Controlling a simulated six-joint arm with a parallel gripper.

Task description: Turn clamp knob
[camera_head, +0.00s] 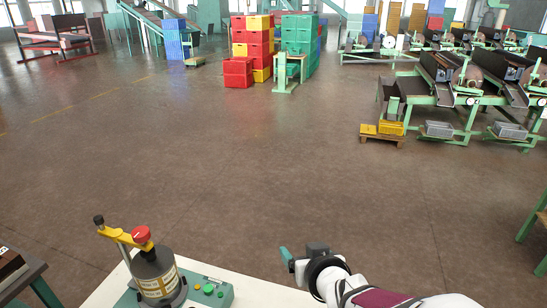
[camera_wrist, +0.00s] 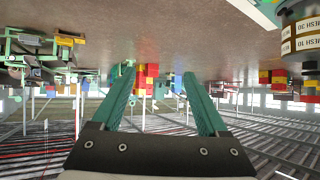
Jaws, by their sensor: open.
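A device with a dark cylindrical drum (camera_head: 158,275) and cream label stands on a white table at lower left in the head view. A yellow clamp arm (camera_head: 118,236) crosses its top, bearing a red knob (camera_head: 141,234); a black knob (camera_head: 99,220) tops a post at the arm's left end. My gripper (camera_head: 285,257) is right of the device, apart from it and empty. The wrist view, which is upside down, shows my gripper (camera_wrist: 157,82) with two teal fingers spread wide.
Open floor lies beyond, with stacked crates (camera_head: 262,50) and green machines far off.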

